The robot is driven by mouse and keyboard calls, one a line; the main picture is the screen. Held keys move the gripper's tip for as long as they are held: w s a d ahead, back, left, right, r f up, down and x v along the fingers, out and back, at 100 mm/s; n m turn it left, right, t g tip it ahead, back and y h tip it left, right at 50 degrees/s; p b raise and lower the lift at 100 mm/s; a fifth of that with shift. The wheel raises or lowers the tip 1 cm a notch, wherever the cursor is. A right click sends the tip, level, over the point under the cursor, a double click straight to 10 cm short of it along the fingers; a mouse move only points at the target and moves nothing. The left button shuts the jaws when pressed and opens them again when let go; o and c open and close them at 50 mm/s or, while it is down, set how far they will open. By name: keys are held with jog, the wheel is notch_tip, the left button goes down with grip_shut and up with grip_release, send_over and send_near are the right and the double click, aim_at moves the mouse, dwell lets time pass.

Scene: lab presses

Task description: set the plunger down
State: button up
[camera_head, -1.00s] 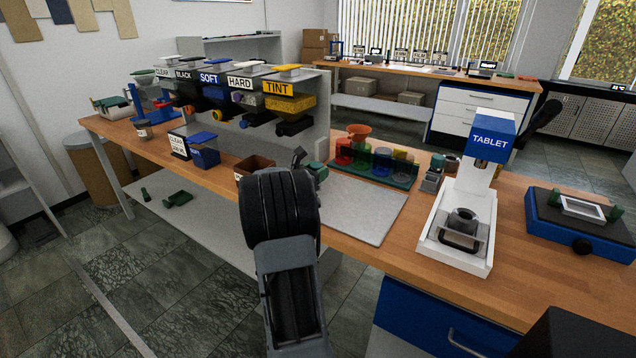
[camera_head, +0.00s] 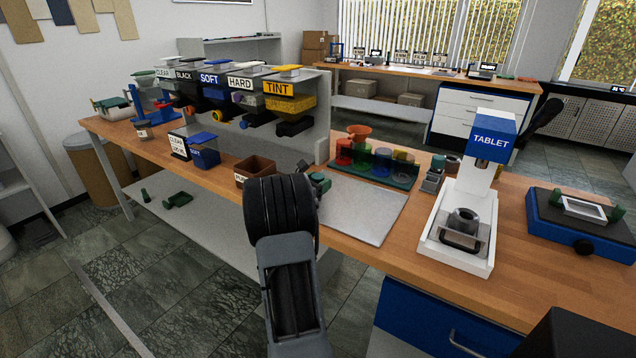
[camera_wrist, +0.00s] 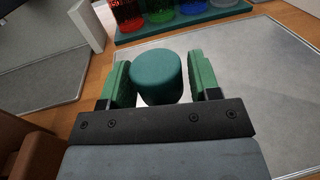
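The plunger shows in the wrist view as a dark green, rounded cylinder (camera_wrist: 158,77). In the head view my gripper (camera_head: 318,182) is low over the bench, by the left edge of a light grey mat (camera_head: 362,212). The mat lies under and beyond the plunger in the wrist view. The plunger's lower end is hidden, so I cannot tell whether it touches the surface.
A brown box (camera_head: 254,170) stands just left of my gripper. A green rack (camera_head: 375,170) with several coloured cups is behind the mat. A grey panel (camera_head: 322,120) stands behind my gripper. The white TABLET press (camera_head: 460,240) is to the right. Most of the mat is clear.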

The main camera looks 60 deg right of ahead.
jog(key=shift+o, duration=1)
jog(key=shift+r, duration=0.2)
jog(key=a, duration=0.4)
jog(key=w+a, duration=0.1)
jog(key=a, duration=0.3)
jog(key=w+a, duration=0.1)
jog(key=a, duration=0.3)
jog(key=shift+f, duration=0.1)
jog(key=s+a+f+m+t+y, duration=0.1)
jog(key=a+m+y, duration=0.4)
jog(key=a, duration=0.7)
jog(key=s+a+f+m+t+y, duration=0.1)
jog(key=s+a+m+t+y, duration=0.2)
jog(key=a, duration=1)
jog(key=s+a+f+m+t+y, duration=0.1)
jog(key=s+a+m+y, duration=0.2)
jog(key=a+m+y, duration=0.5)
jog(key=a+y, duration=0.1)
jog(key=a, duration=0.3)
jog(key=shift+a+f+t+y, duration=0.15)
jog(key=shift+f+t+y, duration=0.15)
jog(key=shift+t+y, duration=0.1)
